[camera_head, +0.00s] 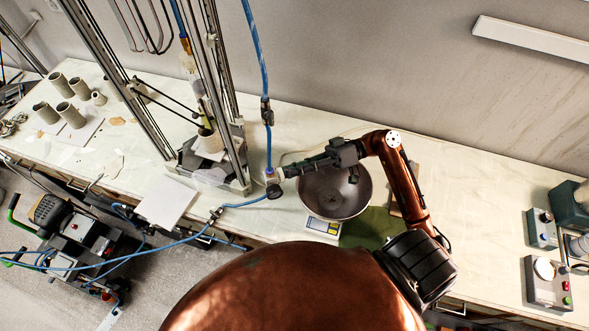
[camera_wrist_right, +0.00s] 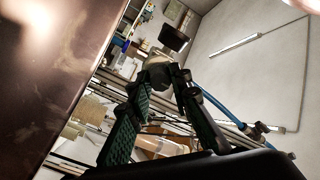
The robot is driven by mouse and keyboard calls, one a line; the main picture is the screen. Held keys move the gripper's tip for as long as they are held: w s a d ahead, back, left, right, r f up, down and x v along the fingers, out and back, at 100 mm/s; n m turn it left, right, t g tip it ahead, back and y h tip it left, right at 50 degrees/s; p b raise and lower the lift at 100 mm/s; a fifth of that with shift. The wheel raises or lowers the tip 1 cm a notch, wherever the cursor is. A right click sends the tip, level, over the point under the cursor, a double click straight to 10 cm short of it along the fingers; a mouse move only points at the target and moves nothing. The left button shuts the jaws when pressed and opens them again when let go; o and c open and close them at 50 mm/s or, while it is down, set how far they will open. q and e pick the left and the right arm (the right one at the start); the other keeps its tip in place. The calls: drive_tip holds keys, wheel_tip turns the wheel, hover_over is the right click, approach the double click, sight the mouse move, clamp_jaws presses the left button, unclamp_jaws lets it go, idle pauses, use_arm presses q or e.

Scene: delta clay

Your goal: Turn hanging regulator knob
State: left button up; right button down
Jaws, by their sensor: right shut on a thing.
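The hanging regulator (camera_head: 271,178) is a small pale body on a blue hose that comes down from above. A dark round part (camera_head: 273,191) sits at its lower end. My right gripper (camera_head: 284,172) reaches in from the right, and its fingertips are at the regulator's right side. In the right wrist view, the two green-padded fingers of my right gripper (camera_wrist_right: 159,80) close on a pale grey piece, which I take as the regulator's knob (camera_wrist_right: 158,62). The fingers partly hide it. A black cylindrical part (camera_wrist_right: 174,38) shows just beyond it. My left gripper is not in view.
A metal bowl (camera_head: 335,192) lies under my right forearm, beside a small scale (camera_head: 323,227). The delta printer frame (camera_head: 215,168) stands close to the regulator's left. A compressor (camera_head: 75,235) is on the floor at left. Control boxes (camera_head: 548,282) are at far right.

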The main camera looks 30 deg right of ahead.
drive_tip(key=shift+f, duration=0.1)
drive_tip(key=c, duration=1.8)
unclamp_jaws()
drive_tip(key=shift+o, duration=0.2)
drive_tip(key=s+d, duration=0.2)
drive_tip(key=d, duration=0.9)
drive_tip(key=shift+d+f, duration=0.15)
drive_tip(key=shift+d, duration=0.25)
drive_tip(key=shift+s, duration=0.1)
